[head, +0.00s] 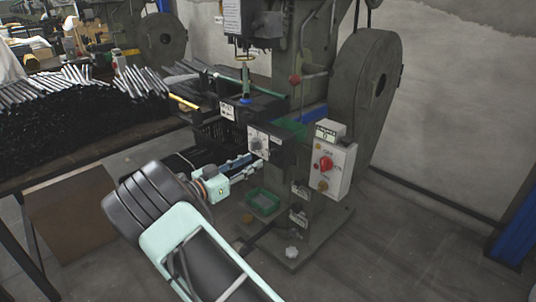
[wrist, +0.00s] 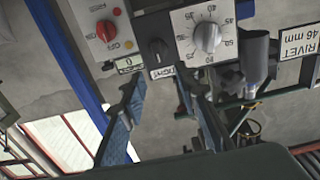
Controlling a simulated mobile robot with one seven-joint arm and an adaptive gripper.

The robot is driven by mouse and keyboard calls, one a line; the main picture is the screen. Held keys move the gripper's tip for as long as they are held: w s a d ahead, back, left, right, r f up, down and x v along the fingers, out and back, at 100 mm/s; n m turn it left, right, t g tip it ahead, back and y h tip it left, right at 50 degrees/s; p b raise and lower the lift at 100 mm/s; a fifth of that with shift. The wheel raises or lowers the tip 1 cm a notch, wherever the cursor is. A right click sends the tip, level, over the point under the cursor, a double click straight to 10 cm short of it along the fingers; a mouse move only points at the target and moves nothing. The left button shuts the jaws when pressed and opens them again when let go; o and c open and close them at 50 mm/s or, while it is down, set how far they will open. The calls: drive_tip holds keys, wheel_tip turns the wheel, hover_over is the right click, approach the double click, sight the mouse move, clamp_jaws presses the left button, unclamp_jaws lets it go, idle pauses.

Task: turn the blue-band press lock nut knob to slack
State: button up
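The press has a blue band (head: 313,115) on its frame in the head view. A small black knob (wrist: 158,47) shows in the wrist view, between the red switch and the dial, with a small label (wrist: 162,72) beside it that seems to read TIGHT. I take it for the lock nut knob; in the head view I cannot pick it out. My gripper (wrist: 160,92) is open, its blue-grey fingers apart and empty. The tips point at the knob's area, short of it and apart from it. In the head view my gripper (head: 248,163) is just below the dial panel.
A white dial plate with a grey knob (wrist: 207,37) sits close beside the black knob. The red switch (head: 326,163) is on a white box. A green tray (head: 263,202) is below my gripper. A table with dark rods (head: 80,125) stands at left.

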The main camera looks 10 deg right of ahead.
sight(270, 152)
drive_tip(key=b+x, duration=0.1)
drive_tip(key=x, duration=0.7)
drive_tip(key=shift+d, duration=0.1)
clamp_jaws()
